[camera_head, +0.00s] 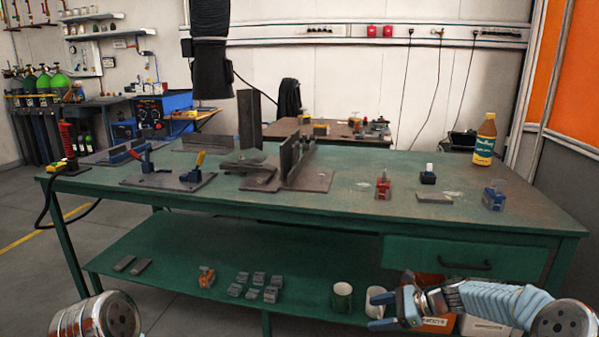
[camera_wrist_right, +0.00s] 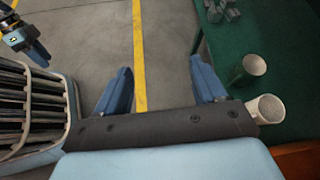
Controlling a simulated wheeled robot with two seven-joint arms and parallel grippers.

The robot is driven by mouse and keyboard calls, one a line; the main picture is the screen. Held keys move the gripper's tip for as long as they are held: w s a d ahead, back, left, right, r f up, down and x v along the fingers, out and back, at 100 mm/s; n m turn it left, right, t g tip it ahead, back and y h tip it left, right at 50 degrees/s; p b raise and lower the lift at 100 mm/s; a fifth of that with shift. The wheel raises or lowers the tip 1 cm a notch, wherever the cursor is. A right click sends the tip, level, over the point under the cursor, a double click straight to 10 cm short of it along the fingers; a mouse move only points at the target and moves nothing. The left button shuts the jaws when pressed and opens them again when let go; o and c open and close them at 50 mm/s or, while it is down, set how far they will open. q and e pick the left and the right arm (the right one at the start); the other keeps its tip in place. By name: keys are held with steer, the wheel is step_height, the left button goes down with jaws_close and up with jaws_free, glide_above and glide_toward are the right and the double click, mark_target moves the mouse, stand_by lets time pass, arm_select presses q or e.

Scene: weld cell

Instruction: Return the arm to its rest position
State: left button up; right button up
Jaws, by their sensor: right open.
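My right gripper (camera_head: 380,310) is at the lower right of the head view, in front of the green workbench (camera_head: 330,220), at about the height of its lower shelf. It is open; in the right wrist view its two blue fingers (camera_wrist_right: 161,85) stand wide apart with only grey floor and a yellow line between them. A silver part of my left arm (camera_head: 95,318) shows at the lower left of the head view. What looks like my left gripper (camera_wrist_right: 35,48) shows at the upper left of the right wrist view, too small to tell its state.
On the lower shelf (camera_head: 190,262) stand a green cup (camera_head: 342,297) and a white cup (camera_head: 376,299), close to my right gripper. Several small grey blocks (camera_head: 257,287) lie further left. The bench drawer (camera_head: 465,259) is above my right arm. Open floor (camera_wrist_right: 100,45) lies left of the shelf.

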steer(key=s+a+f+n+g+h, duration=0.15)
steer(key=s+a+f+n, duration=0.25)
steer(key=s+f, duration=0.4)
steer(key=s+a+f+n+g+h, duration=0.1)
steer(key=s+a+f+n+h, duration=0.2)
steer(key=s+f, duration=0.5)
steer(key=s+a+f+n+h, duration=0.1)
steer(key=s+f+n, duration=0.2)
steer(key=s+n, duration=0.2)
steer(key=s+a+f+n+h, duration=0.1)
steer(key=s+f+n, duration=0.3)
steer(key=s, duration=0.7)
steer(key=shift+s+a+n, duration=0.35)
steer(key=shift+a+n, duration=0.4)
steer(key=shift+n, duration=0.25)
